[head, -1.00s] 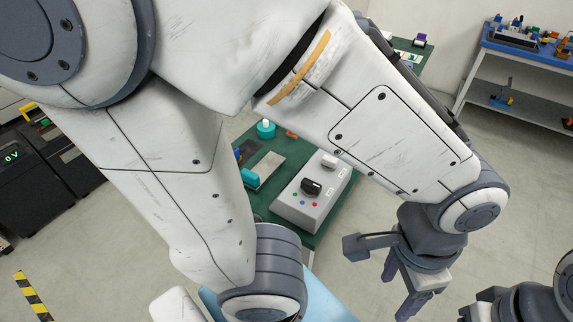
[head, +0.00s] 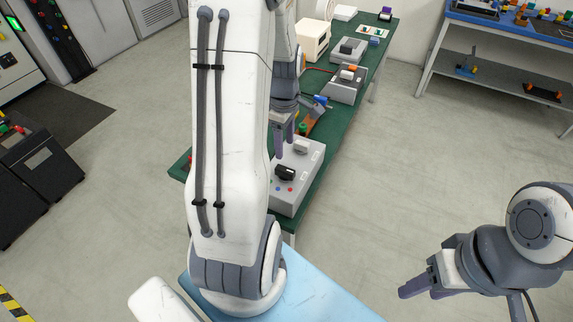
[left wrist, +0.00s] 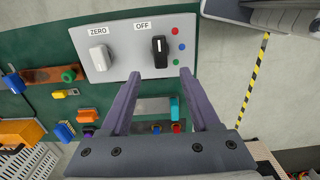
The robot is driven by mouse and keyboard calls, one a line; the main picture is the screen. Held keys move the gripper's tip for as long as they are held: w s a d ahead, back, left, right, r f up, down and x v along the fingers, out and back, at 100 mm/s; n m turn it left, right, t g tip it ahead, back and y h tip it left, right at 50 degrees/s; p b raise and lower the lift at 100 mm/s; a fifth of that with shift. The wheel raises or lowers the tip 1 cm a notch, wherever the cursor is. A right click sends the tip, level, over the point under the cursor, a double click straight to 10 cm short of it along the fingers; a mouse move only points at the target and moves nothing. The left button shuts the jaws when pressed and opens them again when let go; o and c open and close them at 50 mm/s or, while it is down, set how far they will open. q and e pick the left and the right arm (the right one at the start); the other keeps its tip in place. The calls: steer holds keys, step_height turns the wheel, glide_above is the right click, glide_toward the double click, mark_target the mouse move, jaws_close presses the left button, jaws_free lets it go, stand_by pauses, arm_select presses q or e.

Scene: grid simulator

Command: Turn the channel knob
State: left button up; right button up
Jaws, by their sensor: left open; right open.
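A grey control box (head: 298,192) sits on the green table. It has a black knob (head: 285,173) under an OFF label, with red, blue and green dots beside it, and a white knob (head: 300,147) under a ZERO label. In the left wrist view the black knob (left wrist: 160,52) and the white knob (left wrist: 99,57) are both clear. My left gripper (head: 284,143) is open and empty above the box; in the left wrist view its fingertips (left wrist: 160,73) appear just short of the black knob, more toward its left. My right gripper (head: 418,291) is open and empty, away from the table.
The green table (head: 372,62) runs back with several boxes on it. In the left wrist view, loose parts such as a blue block (left wrist: 14,83), a yellow part (left wrist: 65,93) and an orange block (left wrist: 22,131) lie near the box. Open floor lies right of the table.

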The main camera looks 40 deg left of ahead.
mark_target(285, 169)
arm_select(q)
step_height(285, 169, down, 10)
steer(key=shift+f, duration=0.1)
jaws_close()
stand_by(0.4)
